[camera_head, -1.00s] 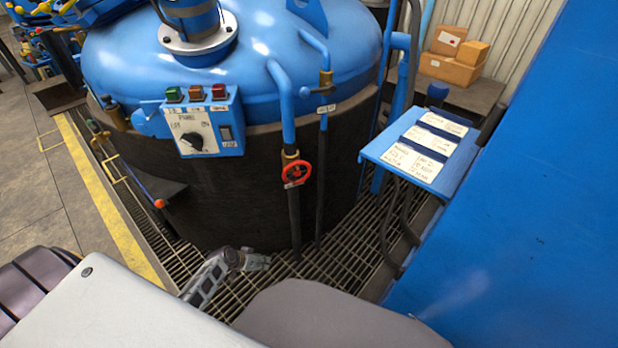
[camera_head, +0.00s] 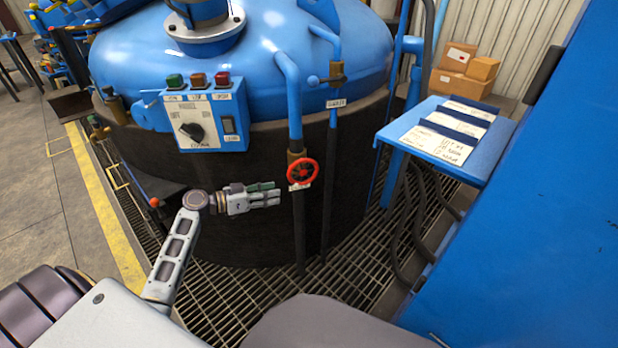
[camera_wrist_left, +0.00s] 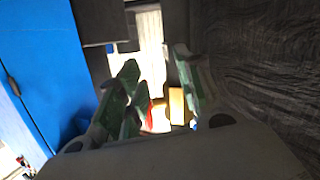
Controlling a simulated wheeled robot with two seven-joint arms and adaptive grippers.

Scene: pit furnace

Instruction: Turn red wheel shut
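The red wheel (camera_head: 303,172) is a small spoked handwheel on a vertical pipe at the front of the furnace, right of the control box. My left gripper (camera_head: 277,195) is just left of the wheel and slightly lower in the head view, its fingers pointing right toward the pipe. It does not appear to touch the wheel. In the left wrist view its green-padded fingers (camera_wrist_left: 158,70) stand apart with a gap and nothing held between them. A small red sliver shows in that gap; I cannot tell whether it is the wheel. My right gripper is not in view.
The furnace (camera_head: 240,80) has a blue lid and dark body. A control box (camera_head: 207,118) is on its front. A thinner pipe (camera_head: 330,190) stands right of the wheel. A blue shelf (camera_head: 490,150) with labels is farther right. Grating (camera_head: 350,260) covers the floor.

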